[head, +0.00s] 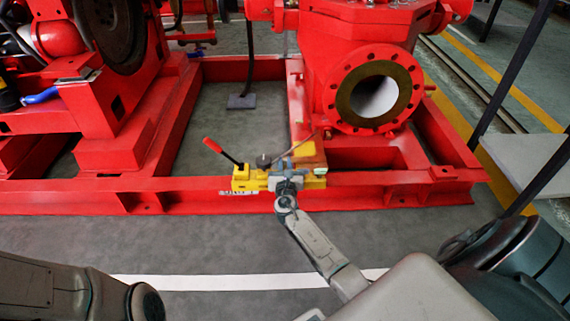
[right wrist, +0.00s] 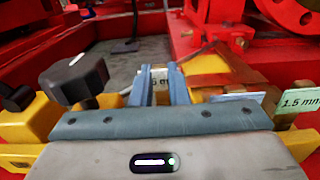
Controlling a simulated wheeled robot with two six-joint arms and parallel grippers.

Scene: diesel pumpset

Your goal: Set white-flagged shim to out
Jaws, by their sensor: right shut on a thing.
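A yellow fixture (head: 240,181) sits on the front rail of the red base frame. My right gripper (head: 284,164) is over the fixture's right part. A second pale flag (right wrist: 302,101) reading "1.5 mm" stands to the right, apart from the fingers. My left gripper is not in view; only part of my left arm shows at lower left.
A red-handled lever (head: 222,150) and a dark knob (right wrist: 75,80) stand up left of my right gripper. A red pump with a round flange (head: 337,95) rises behind on the right. The grey floor (head: 200,240) in front is clear.

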